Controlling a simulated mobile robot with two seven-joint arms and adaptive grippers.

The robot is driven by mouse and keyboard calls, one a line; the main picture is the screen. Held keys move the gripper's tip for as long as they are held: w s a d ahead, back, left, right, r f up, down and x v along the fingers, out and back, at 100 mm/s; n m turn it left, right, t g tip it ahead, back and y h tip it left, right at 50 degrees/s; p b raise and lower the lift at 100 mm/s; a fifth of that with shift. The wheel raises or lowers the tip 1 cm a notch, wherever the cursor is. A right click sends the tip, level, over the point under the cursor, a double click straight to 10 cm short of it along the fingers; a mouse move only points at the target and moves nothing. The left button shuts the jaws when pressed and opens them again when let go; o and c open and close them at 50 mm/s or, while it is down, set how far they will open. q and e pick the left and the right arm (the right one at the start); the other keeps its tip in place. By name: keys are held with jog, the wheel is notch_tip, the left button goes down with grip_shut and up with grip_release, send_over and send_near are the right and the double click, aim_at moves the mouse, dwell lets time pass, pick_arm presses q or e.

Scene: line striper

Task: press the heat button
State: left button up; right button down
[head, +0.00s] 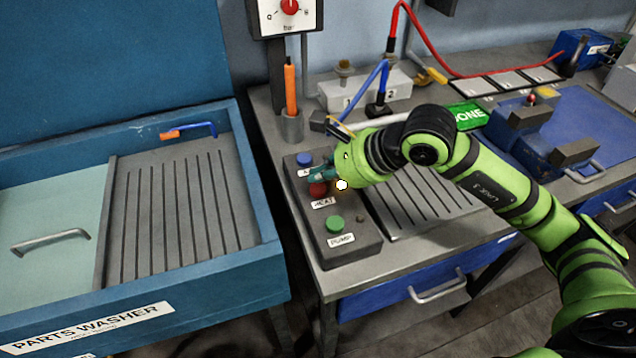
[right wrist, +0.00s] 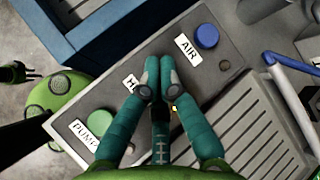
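The control box (head: 350,250) on the bench has a blue button (head: 304,159), a red button (head: 318,189) with the label HEAT, and a green button (head: 335,223) with the label PUMP. My right gripper (head: 318,174) is shut and empty, its fingertips right at the red button. In the right wrist view the closed fingertips (right wrist: 160,84) cover the red button, so contact cannot be told. A small lamp (head: 341,185) beside the red button looks bright. A dark shape at the left edge of the right wrist view may be my left gripper; its state is unclear.
The blue parts washer (head: 262,262) stands left of the bench across a gap. A holder (head: 291,126) with an orange-handled tool stands behind the box. A ribbed grey plate (head: 425,200) lies right of it, under my right arm.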

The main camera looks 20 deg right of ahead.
aim_at(321, 190)
notch_tip(321, 190, up, 6)
jog(key=p, duration=0.2)
jog(key=shift+p, duration=0.35)
dwell(0.3)
